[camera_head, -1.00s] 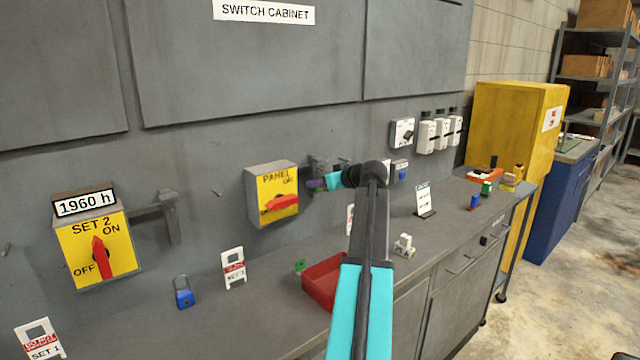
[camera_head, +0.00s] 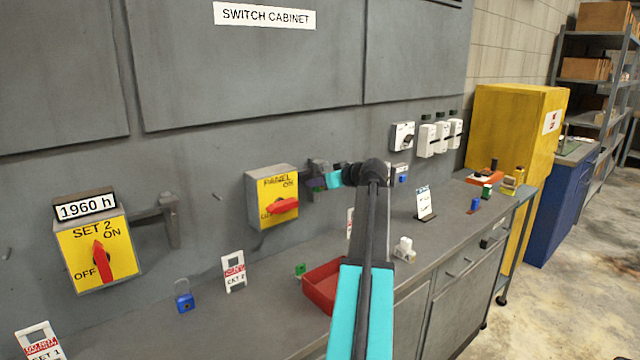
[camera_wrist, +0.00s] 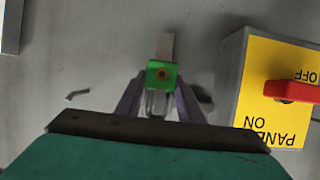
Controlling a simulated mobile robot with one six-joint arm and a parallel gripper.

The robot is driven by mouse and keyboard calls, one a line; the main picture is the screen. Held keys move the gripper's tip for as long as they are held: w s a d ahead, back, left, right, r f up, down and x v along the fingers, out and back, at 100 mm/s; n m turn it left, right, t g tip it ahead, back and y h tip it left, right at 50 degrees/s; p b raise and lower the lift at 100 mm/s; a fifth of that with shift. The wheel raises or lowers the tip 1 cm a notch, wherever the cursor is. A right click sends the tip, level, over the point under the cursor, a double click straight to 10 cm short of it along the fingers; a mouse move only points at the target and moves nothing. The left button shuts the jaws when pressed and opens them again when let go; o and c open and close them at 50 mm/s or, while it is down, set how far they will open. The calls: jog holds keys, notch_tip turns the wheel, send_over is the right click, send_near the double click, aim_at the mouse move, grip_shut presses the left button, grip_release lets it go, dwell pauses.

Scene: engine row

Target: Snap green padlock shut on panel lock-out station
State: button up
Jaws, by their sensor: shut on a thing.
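My gripper (camera_wrist: 160,100) is shut on the green padlock (camera_wrist: 162,75); its purple fingers flank the lock in the wrist view. The padlock's metal shackle (camera_wrist: 157,103) shows between the fingers. A grey metal strip (camera_wrist: 166,46) shows just beyond the padlock body; I cannot tell whether the shackle passes through it or is closed. In the head view my gripper (camera_head: 322,179) is at the grey bracket beside the yellow panel switch box (camera_head: 273,187), and the padlock is mostly hidden. The panel's red handle (camera_head: 283,206) lies roughly level; it also shows in the wrist view (camera_wrist: 292,91).
A blue padlock (camera_head: 185,302) and a white-red tag (camera_head: 234,272) stand on the bench left of a red tray (camera_head: 318,290). A small green item (camera_head: 300,270) is by the tray. The SET 2 switch box (camera_head: 100,253) is at the left.

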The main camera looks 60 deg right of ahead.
jog(key=shift+r, duration=0.55)
jog(key=shift+f+b, duration=0.45)
jog(key=shift+f, duration=0.05)
dwell(0.4)
jog(key=o, duration=1.2)
jog(key=shift+s, duration=0.1)
jog(key=b+v, duration=0.2)
jog(key=v, duration=1.1)
jog(key=shift+s+a+r, duration=0.15)
jog(key=shift+s+a, duration=0.05)
jog(key=shift+s, duration=0.05)
jog(key=shift+s, duration=0.1)
